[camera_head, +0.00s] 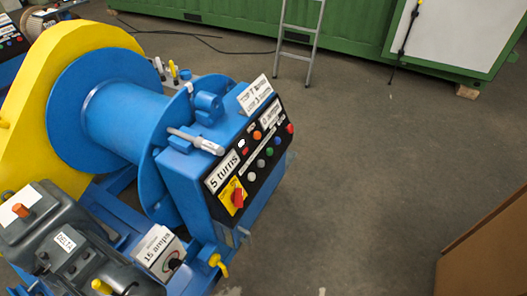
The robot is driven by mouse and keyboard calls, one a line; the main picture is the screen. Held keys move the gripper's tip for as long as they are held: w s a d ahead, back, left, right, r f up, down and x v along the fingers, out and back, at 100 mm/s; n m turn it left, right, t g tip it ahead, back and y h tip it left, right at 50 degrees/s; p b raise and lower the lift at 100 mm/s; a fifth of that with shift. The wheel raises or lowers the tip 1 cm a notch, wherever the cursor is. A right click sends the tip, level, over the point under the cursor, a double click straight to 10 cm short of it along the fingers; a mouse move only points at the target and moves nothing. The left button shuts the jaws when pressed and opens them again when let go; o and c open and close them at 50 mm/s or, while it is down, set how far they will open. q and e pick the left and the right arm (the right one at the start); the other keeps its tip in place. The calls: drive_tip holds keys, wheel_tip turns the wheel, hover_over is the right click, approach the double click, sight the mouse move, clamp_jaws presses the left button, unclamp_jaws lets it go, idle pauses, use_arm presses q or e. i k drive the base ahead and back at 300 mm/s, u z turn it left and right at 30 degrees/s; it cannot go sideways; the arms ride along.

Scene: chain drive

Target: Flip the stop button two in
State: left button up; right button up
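A black control panel (256,155) sits on the sloped face of a blue machine housing (187,178). It carries several small round buttons, among them a red button (290,128) at its far right end, an orange button (257,135) and a red one (245,151) on the upper left. A red rotary knob (237,197) on a yellow plate is at the near end. A white "5 turns" label (222,171) is beside it. The small lettering is too small to read, so I cannot tell which button is stop two. Neither gripper is in view.
A blue drum (128,115) and yellow guard (55,70) stand left of the panel. A grey motor (65,245) marked "DELTA" is at lower left. A ladder (298,40) and green container (350,25) are behind. A brown box (485,250) is at right; the floor between is clear.

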sight(290, 128)
drive_tip(key=z, duration=1.65)
drive_tip(key=i, duration=1.85)
drive_tip(key=u, duration=2.9)
